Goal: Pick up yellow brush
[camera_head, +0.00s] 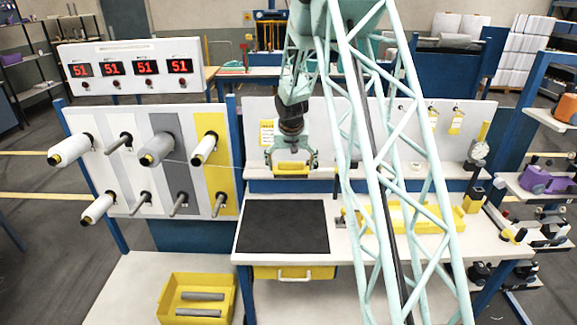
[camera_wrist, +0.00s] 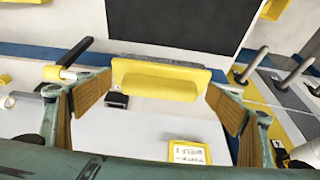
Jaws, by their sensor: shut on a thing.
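The yellow brush (camera_head: 291,169) is a yellow block with a raised grip and a grey strip along one long edge. My gripper (camera_head: 292,163) is shut on it, with a finger at each end. The brush is held in front of the white back panel, above the bench. In the wrist view the brush (camera_wrist: 160,80) spans the space between the brown-padded fingers of my gripper (camera_wrist: 160,88). The exact contact at its ends is hard to make out.
A dark mat (camera_head: 285,227) lies on the white bench (camera_head: 340,265). A yellow tray (camera_head: 415,217) stands to the right on the bench. Spools and pegs stick out from the panel (camera_head: 115,178) at left. A yellow bin (camera_head: 170,297) with grey rods stands at lower left.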

